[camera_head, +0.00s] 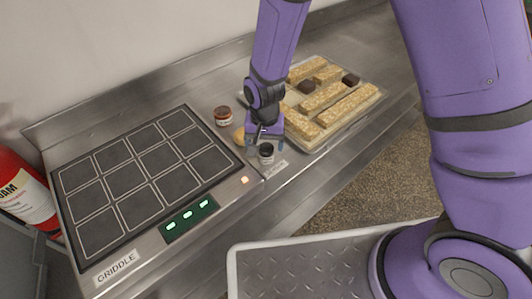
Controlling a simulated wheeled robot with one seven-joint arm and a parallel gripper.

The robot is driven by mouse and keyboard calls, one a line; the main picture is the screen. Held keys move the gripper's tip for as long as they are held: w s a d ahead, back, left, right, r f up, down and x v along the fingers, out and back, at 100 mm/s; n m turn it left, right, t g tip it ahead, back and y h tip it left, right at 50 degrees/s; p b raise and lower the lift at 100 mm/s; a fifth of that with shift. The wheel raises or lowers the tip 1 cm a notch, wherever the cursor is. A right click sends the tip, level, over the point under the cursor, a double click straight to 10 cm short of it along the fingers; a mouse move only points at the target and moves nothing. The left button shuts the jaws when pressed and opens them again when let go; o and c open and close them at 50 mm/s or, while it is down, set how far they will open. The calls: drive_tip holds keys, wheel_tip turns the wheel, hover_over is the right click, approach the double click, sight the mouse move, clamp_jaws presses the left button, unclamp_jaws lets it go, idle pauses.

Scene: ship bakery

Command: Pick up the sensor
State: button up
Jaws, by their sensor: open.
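A small dark cylinder with a light band, which looks like the sensor (266,154), stands on the steel counter just right of the griddle, by a small white label. My gripper (264,146) points down over it from behind, open, with its fingers close to the cylinder. I cannot tell whether they touch it or reach around it. The gripper partly hides the spot behind it.
A griddle (148,178) with a lit green panel fills the left counter. A small jar (223,117) and a tan round item (239,136) lie close left of my gripper. A tray (340,128) of bars and dark cubes stands right. A red extinguisher (22,190) is far left.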

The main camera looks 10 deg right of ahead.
sight(266, 153)
drive_tip(key=shift+d+f, duration=0.2)
drive_tip(key=shift+f, duration=2.4)
drive_tip(key=c, duration=1.1)
drive_tip(key=shift+r, duration=0.15)
